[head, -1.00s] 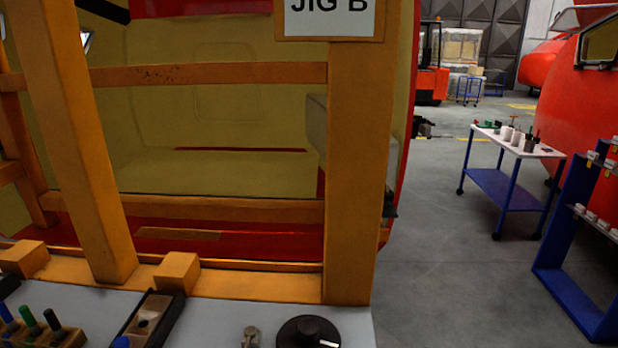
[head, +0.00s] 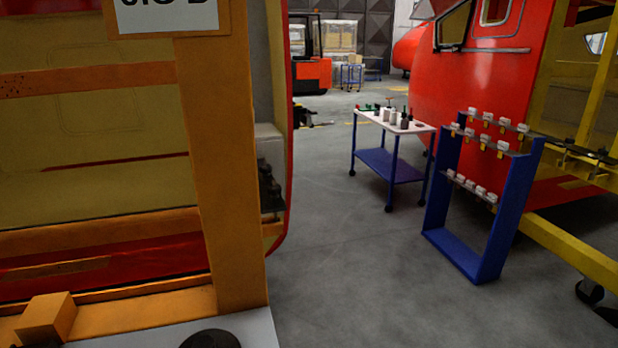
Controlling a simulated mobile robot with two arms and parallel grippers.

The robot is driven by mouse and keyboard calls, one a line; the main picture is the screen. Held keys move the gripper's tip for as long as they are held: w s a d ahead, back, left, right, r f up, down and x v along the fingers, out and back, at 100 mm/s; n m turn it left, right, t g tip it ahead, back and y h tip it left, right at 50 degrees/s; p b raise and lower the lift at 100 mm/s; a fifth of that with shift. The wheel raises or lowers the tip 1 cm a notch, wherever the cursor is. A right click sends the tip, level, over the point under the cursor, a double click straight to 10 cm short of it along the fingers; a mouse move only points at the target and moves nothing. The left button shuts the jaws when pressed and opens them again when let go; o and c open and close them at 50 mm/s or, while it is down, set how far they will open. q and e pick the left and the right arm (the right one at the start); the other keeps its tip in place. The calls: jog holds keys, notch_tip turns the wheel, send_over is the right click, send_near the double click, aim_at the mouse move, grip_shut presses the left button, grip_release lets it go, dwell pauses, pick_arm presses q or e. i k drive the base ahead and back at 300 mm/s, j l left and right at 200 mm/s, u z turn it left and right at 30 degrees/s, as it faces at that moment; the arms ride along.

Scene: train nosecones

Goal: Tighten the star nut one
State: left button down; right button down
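No star nut can be made out for certain. A dark round knob-like part (head: 210,340) is cut off by the bottom edge of the head view, on the pale grey work surface (head: 255,325) at the foot of the orange jig. I cannot tell whether it is the star nut. Neither of my grippers is in view.
The orange jig post (head: 215,150) with a white sign (head: 165,14) stands close on the left. A blue rack (head: 508,205) with several small white parts and a white-topped trolley (head: 385,121) with bottles stand right. Grey floor (head: 345,260) between is clear.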

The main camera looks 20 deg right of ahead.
aim_at(265, 170)
jog(key=z, duration=0.55)
jog(key=i+l+u, duration=0.1)
jog(key=u, duration=0.35)
jog(key=i+l+u, duration=0.1)
jog(key=u, duration=0.35)
jog(key=l+u, duration=0.4)
jog(key=i+j, duration=0.05)
